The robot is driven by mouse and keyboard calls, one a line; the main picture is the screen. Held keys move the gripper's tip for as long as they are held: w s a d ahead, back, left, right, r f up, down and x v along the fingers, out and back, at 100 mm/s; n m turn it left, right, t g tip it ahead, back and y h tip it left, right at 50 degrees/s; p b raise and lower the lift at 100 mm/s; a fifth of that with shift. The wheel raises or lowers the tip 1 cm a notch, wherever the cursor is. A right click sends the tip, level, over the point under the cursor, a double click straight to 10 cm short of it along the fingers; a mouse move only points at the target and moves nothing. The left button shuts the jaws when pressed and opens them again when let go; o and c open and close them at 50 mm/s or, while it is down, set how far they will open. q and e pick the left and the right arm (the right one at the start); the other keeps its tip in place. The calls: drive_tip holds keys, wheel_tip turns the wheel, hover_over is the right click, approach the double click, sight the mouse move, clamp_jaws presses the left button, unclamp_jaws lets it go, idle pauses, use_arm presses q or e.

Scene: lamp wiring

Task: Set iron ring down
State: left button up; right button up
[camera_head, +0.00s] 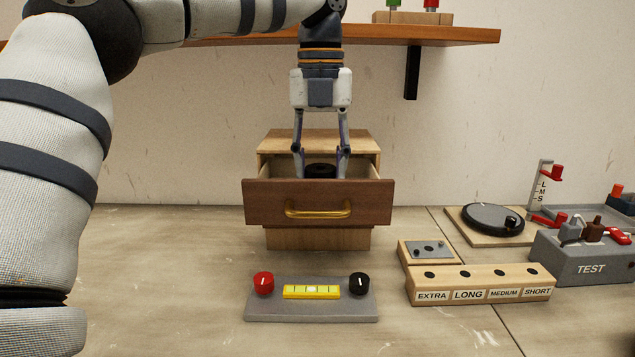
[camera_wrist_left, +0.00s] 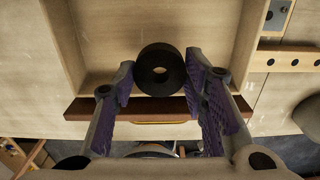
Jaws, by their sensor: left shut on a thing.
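The iron ring (camera_head: 320,170) is a thick black ring with a round hole. My left gripper (camera_head: 321,163) points down into the open wooden drawer (camera_head: 270,204) and is shut on the ring, one finger on each side. In the left wrist view the ring (camera_wrist_left: 160,70) sits between the purple-padded fingertips (camera_wrist_left: 163,78), over the pale drawer floor near the front wall. The drawer front hides the ring's lower part in the head view, and I cannot tell whether it touches the floor. My right gripper is not in view.
A grey base with a yellow level (camera_head: 312,292) and two knobs stands before the drawer. At right are a labelled wooden block (camera_head: 480,286), a round black disc (camera_head: 492,219) and a grey TEST box (camera_head: 590,262). A wooden shelf (camera_head: 420,35) runs above.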

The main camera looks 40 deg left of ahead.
use_arm(q)
drive_tip(key=shift+a+f, duration=0.15)
drive_tip(key=shift+f, duration=0.8)
drive_tip(key=shift+a+f, duration=0.1)
drive_tip(key=shift+f, duration=0.8)
drive_tip(key=o, duration=1.4)
drive_tip(key=shift+f, duration=0.15)
wheel_tip(320, 180, up, 6)
drive_tip(key=shift+w+r, duration=0.1)
drive_tip(key=shift+r, duration=0.8)
